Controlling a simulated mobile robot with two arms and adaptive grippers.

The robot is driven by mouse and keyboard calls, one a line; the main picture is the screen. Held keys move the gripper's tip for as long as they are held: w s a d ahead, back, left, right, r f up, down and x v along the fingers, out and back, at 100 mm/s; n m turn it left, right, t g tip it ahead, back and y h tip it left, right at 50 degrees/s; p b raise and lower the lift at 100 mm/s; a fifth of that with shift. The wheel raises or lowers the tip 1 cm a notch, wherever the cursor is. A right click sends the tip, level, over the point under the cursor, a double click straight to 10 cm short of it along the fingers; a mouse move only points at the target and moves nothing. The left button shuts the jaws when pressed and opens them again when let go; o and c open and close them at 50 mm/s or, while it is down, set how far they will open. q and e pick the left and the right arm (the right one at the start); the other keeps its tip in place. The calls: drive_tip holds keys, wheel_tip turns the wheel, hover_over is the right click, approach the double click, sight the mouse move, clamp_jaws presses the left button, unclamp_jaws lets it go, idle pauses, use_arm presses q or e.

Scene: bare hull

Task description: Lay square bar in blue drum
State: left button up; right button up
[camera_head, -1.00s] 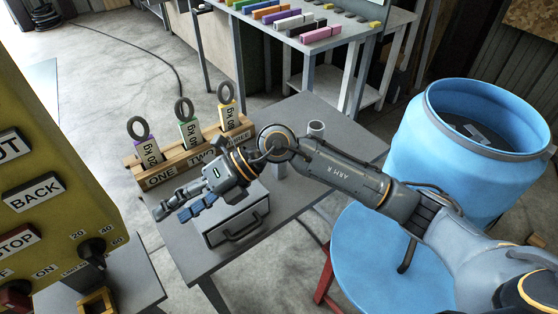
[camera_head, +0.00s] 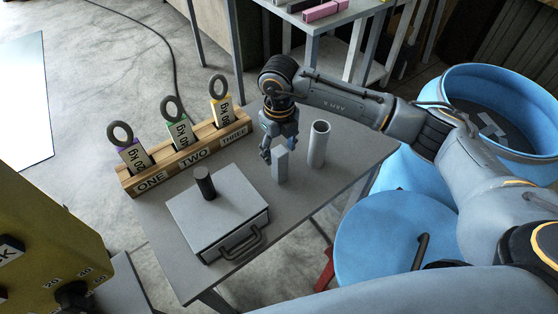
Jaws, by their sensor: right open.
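The grey square bar (camera_head: 280,168) stands upright on the grey table, beside a round grey tube. My right gripper (camera_head: 277,150) points down right at the bar's top end. It is open, and its fingers partly overlap the top of the bar; I cannot tell whether they touch it. The blue drum (camera_head: 408,172) stands open at the right, partly hidden behind my right arm. Some grey pieces show inside it. My left gripper is not in view.
The tube (camera_head: 319,145) stands close right of the bar. A grey metal case (camera_head: 218,215) with a black cylinder (camera_head: 204,183) on top is left. A wooden rack (camera_head: 187,157) holds ringed weights behind. A round blue lid (camera_head: 380,245) lies before the drum.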

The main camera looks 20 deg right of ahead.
sight(280, 166)
drive_tip(key=f, duration=0.2)
drive_tip(key=shift+w+d+f, duration=0.2)
drive_tip(key=shift+f, duration=0.2)
drive_tip(key=shift+f+p, duration=0.75)
drive_tip(key=shift+f, duration=0.2)
wheel_tip(280, 166, down, 3)
drive_tip(key=shift+a+r+p, duration=0.1)
drive_tip(key=shift+r+p, duration=0.05)
drive_tip(key=shift+p, duration=0.35)
drive_tip(key=shift+f, duration=0.6)
drive_tip(key=c, duration=0.9)
clamp_jaws()
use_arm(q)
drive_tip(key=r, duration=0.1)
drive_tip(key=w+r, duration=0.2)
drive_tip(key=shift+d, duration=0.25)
use_arm(e)
drive_tip(key=shift+w, duration=0.1)
